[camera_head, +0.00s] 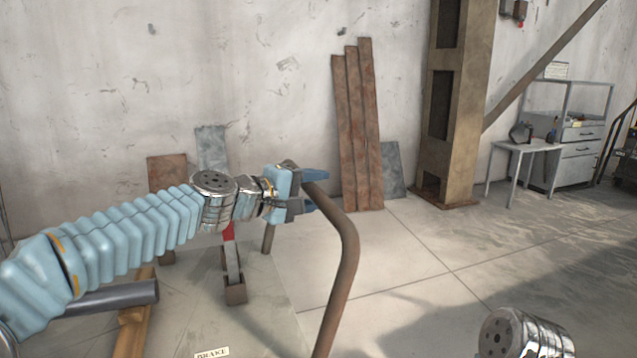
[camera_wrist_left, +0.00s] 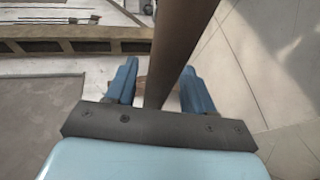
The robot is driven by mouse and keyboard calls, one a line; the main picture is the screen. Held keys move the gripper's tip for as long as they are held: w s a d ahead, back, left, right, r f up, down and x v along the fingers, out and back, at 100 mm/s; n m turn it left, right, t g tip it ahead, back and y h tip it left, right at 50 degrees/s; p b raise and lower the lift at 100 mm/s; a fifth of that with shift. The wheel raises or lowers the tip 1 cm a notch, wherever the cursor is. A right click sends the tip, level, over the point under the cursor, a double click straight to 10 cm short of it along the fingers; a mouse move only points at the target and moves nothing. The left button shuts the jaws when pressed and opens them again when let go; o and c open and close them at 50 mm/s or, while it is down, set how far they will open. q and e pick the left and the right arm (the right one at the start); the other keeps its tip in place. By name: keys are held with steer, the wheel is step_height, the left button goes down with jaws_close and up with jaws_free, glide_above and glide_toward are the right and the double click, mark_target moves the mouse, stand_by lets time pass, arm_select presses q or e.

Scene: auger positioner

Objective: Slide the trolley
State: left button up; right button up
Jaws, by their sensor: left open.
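A bent brown metal bar (camera_head: 347,250), which looks like the trolley's handle, rises from the bottom of the head view and curves left at its top. My left gripper (camera_head: 318,190) is at the bar's upper end, with its blue fingers open on either side of it. In the left wrist view the bar (camera_wrist_left: 182,45) runs between the two open fingers (camera_wrist_left: 160,88); I cannot tell whether either touches it. The rest of the trolley is mostly below the view or behind my left arm. My right gripper is out of view.
A red-handled lever (camera_head: 228,232) stands in a bracket behind my left arm, and a BRAKE label (camera_head: 212,353) lies at the bottom edge. Rusty planks (camera_head: 357,125) lean on the wall beside a steel column (camera_head: 455,110). The tiled floor (camera_head: 415,245) right of the bar is clear.

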arm_select(q)
steer(key=shift+x, duration=0.75)
jaws_close()
